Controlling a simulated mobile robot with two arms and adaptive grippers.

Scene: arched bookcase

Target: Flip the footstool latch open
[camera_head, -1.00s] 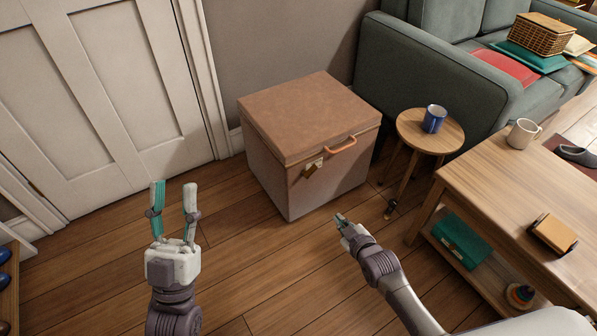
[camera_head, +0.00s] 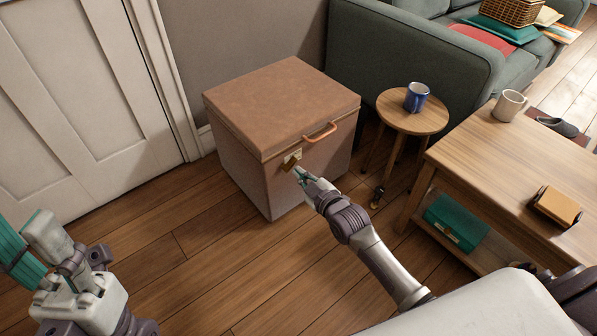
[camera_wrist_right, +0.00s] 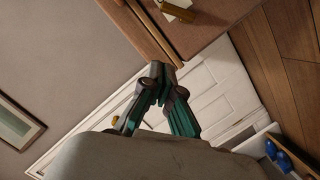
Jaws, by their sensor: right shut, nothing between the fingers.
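The footstool (camera_head: 275,105) is a brown box with a closed lid and a tan handle (camera_head: 320,132) on its front edge. Its brass latch (camera_head: 291,158) sits on the front, left of the handle: a pale plate with a darker flap slanting down. The latch also shows at the top of the right wrist view (camera_wrist_right: 180,10). My right gripper (camera_head: 299,172) is shut and empty, its tips just below and right of the latch; contact cannot be told. In the wrist view its fingertips (camera_wrist_right: 158,72) meet. My left gripper (camera_head: 22,232) is open and empty at the lower left, away from the footstool.
A round side table (camera_head: 410,115) with a blue mug (camera_head: 416,97) stands right of the footstool. A wooden table (camera_head: 500,160) is at the right, beside my right arm. A grey sofa (camera_head: 385,65) is behind. Wooden floor is clear in front and left of the footstool.

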